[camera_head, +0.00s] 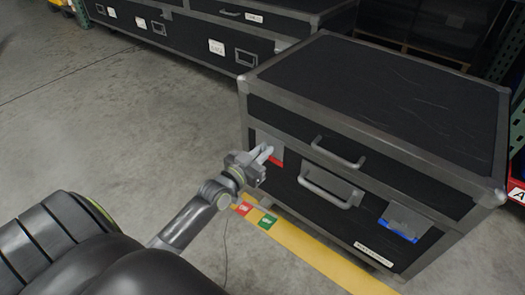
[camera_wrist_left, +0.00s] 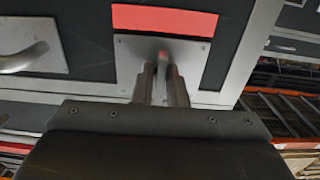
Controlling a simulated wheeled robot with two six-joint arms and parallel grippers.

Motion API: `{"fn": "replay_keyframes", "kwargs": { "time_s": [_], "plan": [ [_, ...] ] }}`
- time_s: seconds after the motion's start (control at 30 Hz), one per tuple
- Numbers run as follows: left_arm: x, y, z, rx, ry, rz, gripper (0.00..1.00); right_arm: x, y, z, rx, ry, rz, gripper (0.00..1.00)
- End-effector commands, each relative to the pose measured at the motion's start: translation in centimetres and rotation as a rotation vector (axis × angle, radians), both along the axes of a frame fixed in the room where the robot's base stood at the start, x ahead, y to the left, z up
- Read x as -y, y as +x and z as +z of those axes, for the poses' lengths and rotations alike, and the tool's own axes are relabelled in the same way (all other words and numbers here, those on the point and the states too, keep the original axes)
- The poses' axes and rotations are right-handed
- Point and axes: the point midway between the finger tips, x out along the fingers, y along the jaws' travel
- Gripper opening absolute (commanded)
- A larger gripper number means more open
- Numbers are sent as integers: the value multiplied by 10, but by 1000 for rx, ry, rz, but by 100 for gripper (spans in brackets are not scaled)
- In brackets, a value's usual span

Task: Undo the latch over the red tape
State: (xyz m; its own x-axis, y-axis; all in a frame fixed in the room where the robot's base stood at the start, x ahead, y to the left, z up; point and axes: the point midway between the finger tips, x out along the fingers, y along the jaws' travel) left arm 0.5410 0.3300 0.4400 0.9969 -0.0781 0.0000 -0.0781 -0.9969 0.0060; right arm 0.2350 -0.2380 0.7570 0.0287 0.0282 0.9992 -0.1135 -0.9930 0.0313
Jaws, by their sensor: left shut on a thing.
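The black case (camera_head: 375,90) with grey metal edges stands at the right in the head view. On its front is a grey latch plate (camera_wrist_left: 128,48) with red tape (camera_wrist_left: 165,20) along one edge. The red tape also shows in the head view (camera_head: 277,162). My left gripper (camera_head: 264,155) is at this latch. In the left wrist view its fingers (camera_wrist_left: 163,80) are close together at the plate, shut on the small latch lever between them. The fingers hide most of the lever. My right gripper is in neither view.
The case front also has a handle (camera_head: 330,187), a lid handle (camera_head: 338,153) and a second latch plate (camera_head: 405,219) with blue tape. Yellow floor tape (camera_head: 310,250) runs along the case's base. More cases (camera_head: 190,38) stand behind. Open concrete floor lies at left.

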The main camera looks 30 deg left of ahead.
Motion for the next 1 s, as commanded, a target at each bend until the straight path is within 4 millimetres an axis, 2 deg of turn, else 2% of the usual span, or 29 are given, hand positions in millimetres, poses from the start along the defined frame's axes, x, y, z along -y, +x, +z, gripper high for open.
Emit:
{"fn": "replay_keyframes", "kwargs": {
  "time_s": [0.43, 0.47, 0.6, 0.87, 1.0],
  "plan": [
    [0, 0, -1, -3, -11, 0, 0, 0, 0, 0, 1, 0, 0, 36],
    [0, 0, -1, -3, -11, 0, 14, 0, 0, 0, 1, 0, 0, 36],
    [0, 0, -1, -3, -10, 0, 29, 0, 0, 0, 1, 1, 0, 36],
    [0, -1, 0, -2, -9, 0, 29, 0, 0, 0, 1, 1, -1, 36],
    [-1, -9, 0, -2, -8, 0, 29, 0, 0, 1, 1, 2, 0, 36]
  ]
}}
